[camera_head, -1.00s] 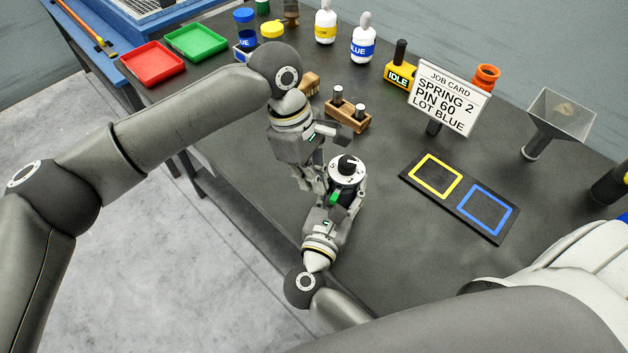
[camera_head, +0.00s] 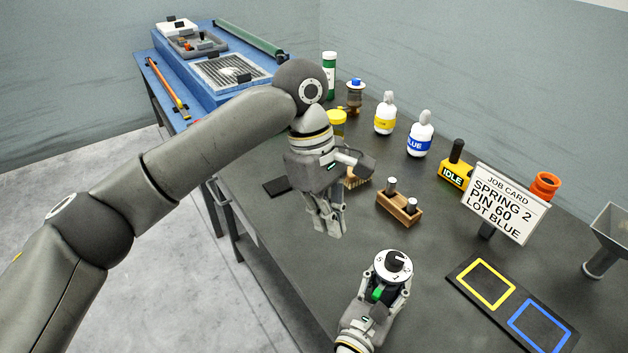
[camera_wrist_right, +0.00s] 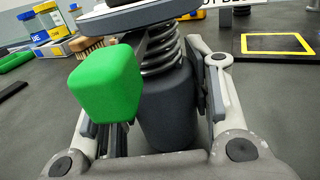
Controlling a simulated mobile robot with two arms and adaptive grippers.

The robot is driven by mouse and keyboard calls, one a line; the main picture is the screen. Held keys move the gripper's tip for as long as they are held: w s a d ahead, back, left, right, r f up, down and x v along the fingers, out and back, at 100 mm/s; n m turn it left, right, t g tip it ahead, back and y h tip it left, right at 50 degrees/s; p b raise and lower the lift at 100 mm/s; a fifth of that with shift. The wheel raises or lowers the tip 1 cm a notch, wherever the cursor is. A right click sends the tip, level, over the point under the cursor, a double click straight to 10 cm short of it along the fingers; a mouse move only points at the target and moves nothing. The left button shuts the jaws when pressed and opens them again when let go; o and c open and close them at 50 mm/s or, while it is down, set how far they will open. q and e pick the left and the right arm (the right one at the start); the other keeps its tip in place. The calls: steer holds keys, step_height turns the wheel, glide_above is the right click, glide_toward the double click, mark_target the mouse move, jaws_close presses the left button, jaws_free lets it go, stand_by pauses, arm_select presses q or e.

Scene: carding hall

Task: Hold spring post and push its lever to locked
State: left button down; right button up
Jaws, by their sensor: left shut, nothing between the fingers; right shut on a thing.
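The spring post has a white numbered dial top with a black knob (camera_head: 393,264), and in the right wrist view a dark coil spring over a dark cylindrical base (camera_wrist_right: 165,105). Its lever has a green block end (camera_wrist_right: 108,85), which also shows in the head view (camera_head: 377,294), on the side facing my right wrist. My right gripper (camera_head: 385,300) is shut around the post's body, one finger on each side. My left gripper (camera_head: 328,232) is shut and empty, pointing down above the table, up and left of the post and apart from it. Whether the lever is locked I cannot tell.
A job card (camera_head: 502,203) reads SPRING 2, PIN 60, LOT BLUE. A wooden block with two pins (camera_head: 399,212) stands behind the post. A black board with yellow and blue squares (camera_head: 513,303) lies right.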

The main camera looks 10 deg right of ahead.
steer(key=o, duration=1.5)
steer(key=shift+o, duration=0.2)
steer(key=shift+s+a, duration=0.1)
